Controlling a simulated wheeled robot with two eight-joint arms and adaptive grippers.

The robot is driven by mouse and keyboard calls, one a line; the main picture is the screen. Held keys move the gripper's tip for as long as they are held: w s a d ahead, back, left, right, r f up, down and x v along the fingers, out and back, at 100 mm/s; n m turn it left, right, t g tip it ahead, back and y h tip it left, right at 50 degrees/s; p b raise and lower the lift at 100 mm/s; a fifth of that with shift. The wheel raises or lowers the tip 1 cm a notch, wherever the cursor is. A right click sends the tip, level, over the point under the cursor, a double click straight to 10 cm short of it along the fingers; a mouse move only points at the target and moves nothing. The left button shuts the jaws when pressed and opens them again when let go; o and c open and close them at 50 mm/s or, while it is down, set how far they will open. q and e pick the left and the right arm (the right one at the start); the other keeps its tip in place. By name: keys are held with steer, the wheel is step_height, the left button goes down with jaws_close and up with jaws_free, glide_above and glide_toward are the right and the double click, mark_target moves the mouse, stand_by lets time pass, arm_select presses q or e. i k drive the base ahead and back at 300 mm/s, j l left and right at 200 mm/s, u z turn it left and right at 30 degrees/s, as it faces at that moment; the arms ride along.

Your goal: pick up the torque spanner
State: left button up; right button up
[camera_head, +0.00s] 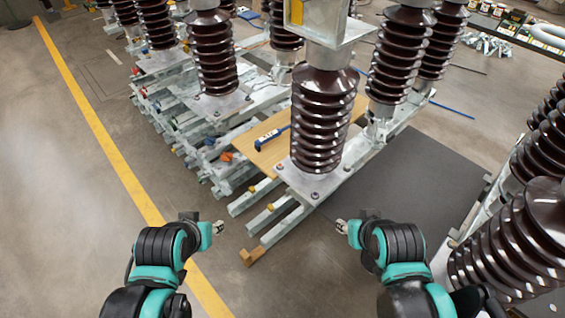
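The torque spanner (268,139) looks like a blue and dark bar-shaped tool with a pale marking. It lies on a light wooden board (268,156) set across the metal frames, just left of the central brown insulator, which may hide its far end. My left gripper (219,228) is in front of the frames, lower left of the spanner and well apart from it. My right gripper (341,227) is lower right of the spanner, in front of the insulator's base plate, also apart from it. Both fingertips are too small to show whether they are open; I see nothing held.
A tall ribbed insulator (318,125) stands on a galvanised frame (290,225) beside the board. More insulators crowd the back and the right side (510,240). A dark mat (415,190) lies right of centre. The floor left of the yellow line (95,130) is clear.

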mark_target(275, 133)
steer(key=j+z, duration=0.1)
steer(key=j, duration=0.65)
steer(key=i+j+z, duration=0.15)
steer(key=j, duration=0.25)
steer(key=i+j+z, duration=0.15)
steer(key=j, duration=0.3)
steer(key=i+j+z, duration=0.1)
steer(key=i+j, duration=0.15)
steer(key=j, duration=0.2)
steer(key=i+j+z, duration=0.15)
steer(key=j, duration=0.3)
steer(key=i+j+z, duration=0.15)
steer(key=j, duration=0.3)
steer(key=j+z, duration=0.15)
steer(key=j, duration=0.35)
steer(key=i+j+z, duration=0.2)
steer(key=i+j, duration=0.45)
